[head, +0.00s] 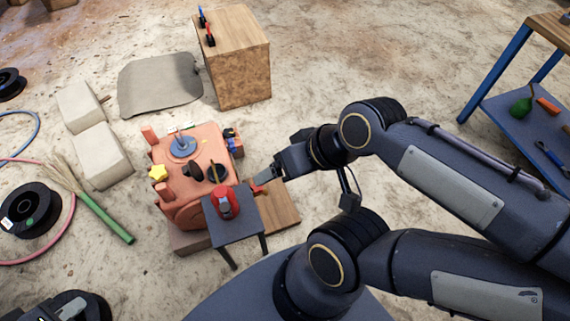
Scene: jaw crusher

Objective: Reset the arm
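A red object (226,204) stands on the small table. A wooden block (238,62) with clamp-like tools stands behind. A blue-legged shelf (531,100) is at the upper right. Pale blocks (100,157), a cable reel (29,209) and a broom (104,217) lie left. Sandy ground behind my forearm is clear.

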